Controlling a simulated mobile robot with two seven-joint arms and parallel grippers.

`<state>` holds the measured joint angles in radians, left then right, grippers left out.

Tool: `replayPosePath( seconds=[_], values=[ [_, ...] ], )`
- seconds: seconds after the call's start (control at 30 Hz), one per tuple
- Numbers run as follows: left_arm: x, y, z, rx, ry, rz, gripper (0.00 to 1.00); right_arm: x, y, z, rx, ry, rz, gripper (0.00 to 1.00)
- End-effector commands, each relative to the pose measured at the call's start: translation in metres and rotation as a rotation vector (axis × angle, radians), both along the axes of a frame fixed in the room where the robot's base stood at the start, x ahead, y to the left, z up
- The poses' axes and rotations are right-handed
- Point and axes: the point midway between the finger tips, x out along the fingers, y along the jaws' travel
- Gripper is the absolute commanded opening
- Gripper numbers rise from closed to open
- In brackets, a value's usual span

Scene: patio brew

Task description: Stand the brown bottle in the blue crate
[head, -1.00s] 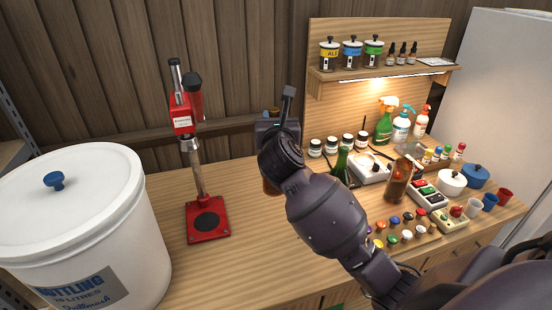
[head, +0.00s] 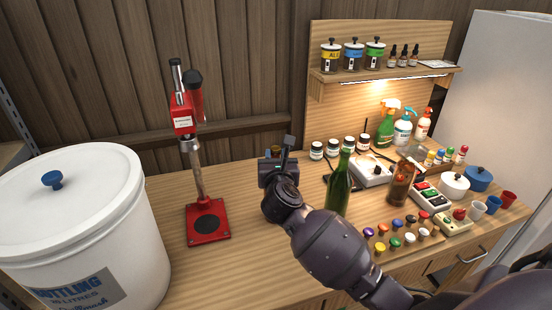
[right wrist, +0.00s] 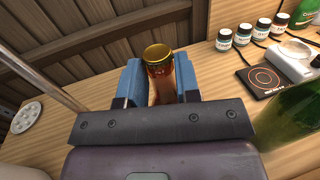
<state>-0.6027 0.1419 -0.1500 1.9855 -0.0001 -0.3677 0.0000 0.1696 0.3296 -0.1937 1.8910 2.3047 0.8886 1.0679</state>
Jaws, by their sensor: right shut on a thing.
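My right gripper (head: 274,155) is over the wooden bench, right of the red capping stand. In the right wrist view its blue finger pads are closed on both sides of the neck of a brown bottle (right wrist: 158,56) with a gold cap. In the head view my wrist and arm hide most of this bottle, and I cannot tell whether its base touches the bench. Another brown bottle (head: 402,183) stands farther right on the bench. The blue crate is not in view. My left gripper is not in view.
A green bottle (head: 339,187) stands close to the right of my right arm; it also shows in the right wrist view (right wrist: 290,115). The red capping stand (head: 208,222) and a large white bucket (head: 95,215) are on the left. Several coloured caps (head: 408,240) lie near the front.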

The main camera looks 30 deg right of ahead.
Motion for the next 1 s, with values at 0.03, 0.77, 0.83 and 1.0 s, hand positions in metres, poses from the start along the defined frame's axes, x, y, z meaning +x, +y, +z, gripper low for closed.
replayPosePath(
  seconds=[0.03,0.77,0.83,1.0],
  values=[
    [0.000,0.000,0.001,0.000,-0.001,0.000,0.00,0.000,0.000,0.003,-0.002,-0.006,0.001,0.00],
    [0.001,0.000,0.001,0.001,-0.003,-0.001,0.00,0.000,0.000,-0.001,0.000,-0.001,0.001,0.56],
    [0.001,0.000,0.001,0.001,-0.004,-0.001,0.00,0.000,0.000,0.000,-0.001,-0.002,0.001,0.56],
    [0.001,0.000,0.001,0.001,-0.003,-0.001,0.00,-0.012,0.007,-0.001,0.000,0.000,0.001,0.56]
  ],
)
